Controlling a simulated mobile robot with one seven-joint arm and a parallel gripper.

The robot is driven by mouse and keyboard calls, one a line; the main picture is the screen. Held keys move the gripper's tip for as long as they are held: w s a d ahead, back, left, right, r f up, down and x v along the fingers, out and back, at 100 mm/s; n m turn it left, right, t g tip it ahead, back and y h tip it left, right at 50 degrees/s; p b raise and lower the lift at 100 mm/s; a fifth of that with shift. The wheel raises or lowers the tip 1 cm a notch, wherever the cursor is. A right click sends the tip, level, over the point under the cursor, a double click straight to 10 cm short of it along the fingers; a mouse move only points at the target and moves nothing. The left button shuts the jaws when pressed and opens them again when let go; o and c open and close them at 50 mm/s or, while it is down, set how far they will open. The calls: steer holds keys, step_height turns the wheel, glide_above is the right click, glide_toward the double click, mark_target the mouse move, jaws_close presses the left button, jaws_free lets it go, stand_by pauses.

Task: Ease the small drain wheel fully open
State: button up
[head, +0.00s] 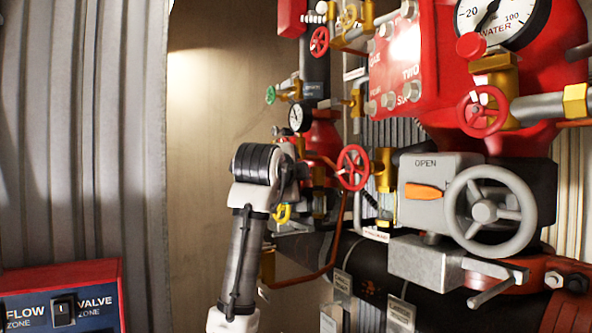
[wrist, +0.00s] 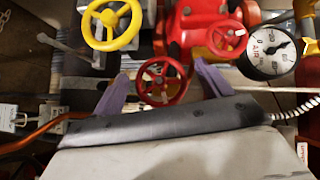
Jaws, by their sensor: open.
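In the wrist view a small red handwheel (wrist: 162,81) lies between the two purple fingers of my open gripper (wrist: 163,84). The fingers stand to its left and right; I cannot tell whether they touch it. A yellow handwheel (wrist: 110,24) is up and left, and a second red wheel (wrist: 227,39) is up and right. No label shows which wheel is the drain. In the head view my arm hides the fingers.
A large grey handwheel (head: 489,211) on a gearbox marked OPEN stands at the right. A copper pipe (head: 335,240) and the black main pipe (head: 365,272) run below. An air gauge (wrist: 270,53) is close by at the right. Open floor space is not visible.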

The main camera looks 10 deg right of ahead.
steer(key=shift+w+d+f, duration=0.1)
steer(key=shift+w+d, duration=0.05)
steer(key=shift+w, duration=0.15)
steer(key=c, duration=1)
steer(key=n+g, duration=0.2)
steer(key=shift+g, duration=0.3)
steer(key=shift+n+g, duration=0.9)
steer(key=shift+g, duration=0.4)
